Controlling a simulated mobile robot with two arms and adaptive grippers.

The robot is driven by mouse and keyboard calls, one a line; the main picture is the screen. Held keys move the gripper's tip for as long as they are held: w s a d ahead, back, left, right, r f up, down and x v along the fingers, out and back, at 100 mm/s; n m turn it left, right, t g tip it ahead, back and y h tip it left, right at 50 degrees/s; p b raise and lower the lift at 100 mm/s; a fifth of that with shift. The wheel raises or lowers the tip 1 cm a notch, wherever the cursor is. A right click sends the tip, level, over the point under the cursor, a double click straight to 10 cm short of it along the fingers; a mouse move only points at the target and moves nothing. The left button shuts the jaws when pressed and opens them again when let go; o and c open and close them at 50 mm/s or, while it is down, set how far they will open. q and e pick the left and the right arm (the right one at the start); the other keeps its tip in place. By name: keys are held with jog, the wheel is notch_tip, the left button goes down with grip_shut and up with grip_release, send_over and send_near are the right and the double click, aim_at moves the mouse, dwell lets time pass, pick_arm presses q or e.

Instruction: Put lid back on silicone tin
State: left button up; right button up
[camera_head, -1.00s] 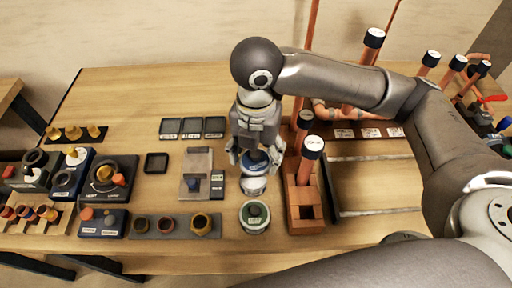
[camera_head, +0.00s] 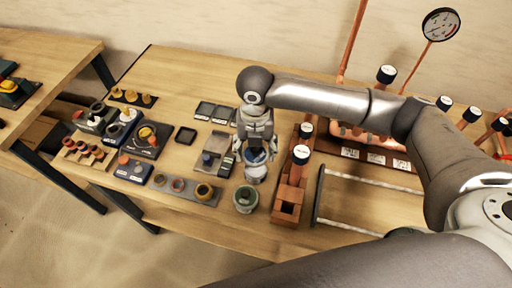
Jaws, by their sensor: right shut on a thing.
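My right gripper (camera_head: 256,147) points down at the middle of the table and is shut on a small dark blue lid (camera_head: 257,157). The lid is right over a white tin with a blue band (camera_head: 255,174); I cannot tell whether it rests on the rim or sits just above it. The fingers hide part of the lid. A second, grey-green tin (camera_head: 245,199) stands just in front, nearer the table's front edge. The labels are too small to read, so I cannot tell which tin is the silicone one. My left gripper is not in view.
A wooden block holding copper pipes with dark caps (camera_head: 287,205) stands close to the right of the tins. A metal plate (camera_head: 213,158) and small dark trays (camera_head: 213,112) lie to the left. A strip with several rings (camera_head: 186,187) is further left. Bare table lies in front.

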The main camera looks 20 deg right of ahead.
jog(key=shift+f+b, duration=0.3)
jog(key=shift+f, duration=0.2)
jog(key=shift+w+f+b, duration=0.1)
jog(key=shift+f+b, duration=0.2)
jog(key=shift+b, duration=0.1)
notch_tip(320, 180, down, 2)
jog(key=shift+f+b, duration=0.1)
jog(key=shift+b, duration=1.15)
jog(key=shift+f, duration=0.2)
jog(key=shift+f+b, duration=0.35)
jog(key=shift+f, duration=0.45)
pick_arm(q)
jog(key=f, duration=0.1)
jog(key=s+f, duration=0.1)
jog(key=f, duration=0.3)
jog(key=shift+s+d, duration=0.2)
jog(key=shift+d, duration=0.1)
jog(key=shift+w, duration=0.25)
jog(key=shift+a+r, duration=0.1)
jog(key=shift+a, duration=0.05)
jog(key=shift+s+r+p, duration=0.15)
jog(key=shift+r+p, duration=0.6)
jog(key=shift+p, duration=0.15)
